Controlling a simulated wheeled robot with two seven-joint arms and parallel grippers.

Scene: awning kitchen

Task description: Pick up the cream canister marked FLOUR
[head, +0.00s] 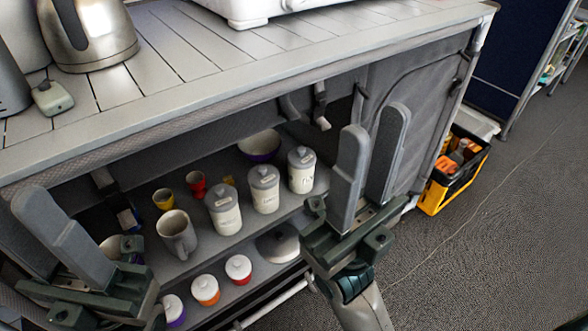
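Three cream canisters with grey lids stand in a row on the upper shelf: a left one (226,217), a middle one (264,196) and a right one (301,176). Each has small dark lettering on its front, too small to read, so I cannot tell which says FLOUR. My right gripper (374,128) is open and empty, its two fingers pointing up, apart, to the right of the right canister. My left gripper (62,236) is at the lower left, away from the canisters. Only one finger shows clearly, so its opening is unclear.
A grey mug (178,236), a yellow cup (163,199), a red cup (196,184) and a purple bowl (260,147) share the shelf. White-lidded jars (238,268) stand below. The slatted countertop (200,70) overhangs the shelf. A yellow-black crate (455,170) sits on the floor at right.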

